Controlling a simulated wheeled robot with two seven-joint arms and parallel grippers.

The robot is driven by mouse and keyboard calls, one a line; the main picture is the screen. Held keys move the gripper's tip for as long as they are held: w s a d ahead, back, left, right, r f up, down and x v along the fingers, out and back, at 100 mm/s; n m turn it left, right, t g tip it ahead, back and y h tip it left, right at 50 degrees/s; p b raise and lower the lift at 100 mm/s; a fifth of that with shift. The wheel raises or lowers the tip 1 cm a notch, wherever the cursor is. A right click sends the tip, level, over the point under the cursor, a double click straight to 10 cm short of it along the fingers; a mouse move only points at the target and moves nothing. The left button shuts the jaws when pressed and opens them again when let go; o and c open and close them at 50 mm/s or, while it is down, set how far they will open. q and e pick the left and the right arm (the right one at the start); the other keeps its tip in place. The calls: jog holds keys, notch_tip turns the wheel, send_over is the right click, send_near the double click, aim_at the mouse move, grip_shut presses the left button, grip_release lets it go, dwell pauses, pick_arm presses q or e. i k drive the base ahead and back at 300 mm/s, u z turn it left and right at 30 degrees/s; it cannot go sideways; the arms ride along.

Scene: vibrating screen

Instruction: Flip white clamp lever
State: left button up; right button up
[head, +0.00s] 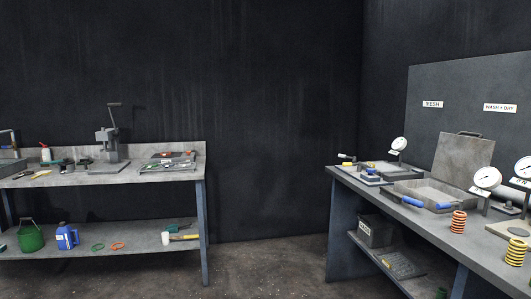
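I cannot make out a white clamp lever for certain at this distance. A small device (346,158) with a pale and dark handle sits at the far left corner of the right bench (436,222). A fixture with a light plate (368,179) lies just in front of it. Neither of my grippers is in view.
The right bench also holds an open grey box (463,158), blue handles (412,202), dial gauges (398,144) and coil springs (458,222). A left bench (150,176) carries a lever press (113,145) and tools. The floor (268,262) between the benches is clear.

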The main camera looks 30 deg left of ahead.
aim_at(342, 155)
jog(key=u, duration=0.5)
jog(key=i, duration=1.95)
jog(key=u, duration=0.65)
jog(key=i, duration=4.05)
jog(key=z, duration=3.45)
jog(key=i, duration=0.5)
jog(key=u, duration=0.05)
